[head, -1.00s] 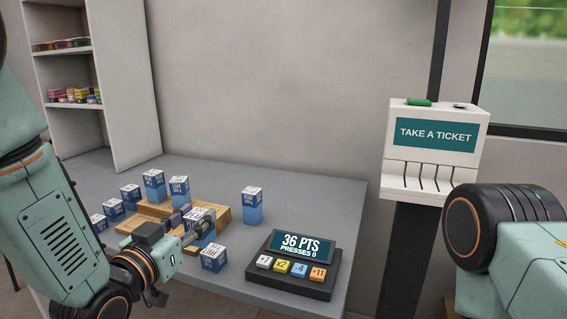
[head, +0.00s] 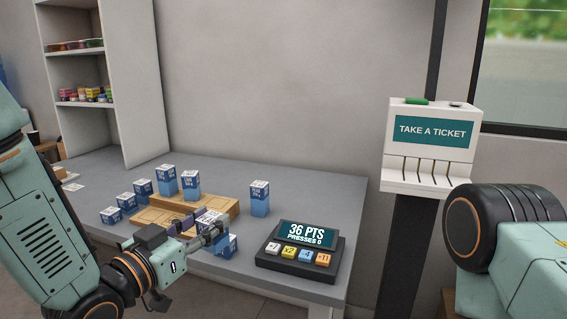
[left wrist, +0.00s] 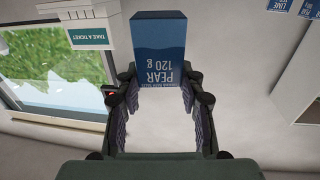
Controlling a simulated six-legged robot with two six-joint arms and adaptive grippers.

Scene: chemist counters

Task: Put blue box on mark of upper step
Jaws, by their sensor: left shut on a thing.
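My left gripper (head: 208,232) is shut on a blue box with a white top (head: 209,216), in front of the wooden steps. In the left wrist view the held box (left wrist: 160,48) reads "PEAR 120 g" and sits between the fingertips (left wrist: 160,84). The wooden steps have an upper step (head: 225,206) at the back and a lower step (head: 150,217) in front. Two blue boxes, one left (head: 167,182) and one right (head: 190,186), stand at the upper step. I cannot make out a mark. My right gripper is out of view.
Another blue box (head: 229,246) stands just behind and right of my left gripper. Several blue boxes (head: 126,202) line the left side, and one (head: 260,199) stands right of the steps. A keypad display (head: 300,250) reads 36 PTS. Grey counter (head: 325,195) is clear at the back right.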

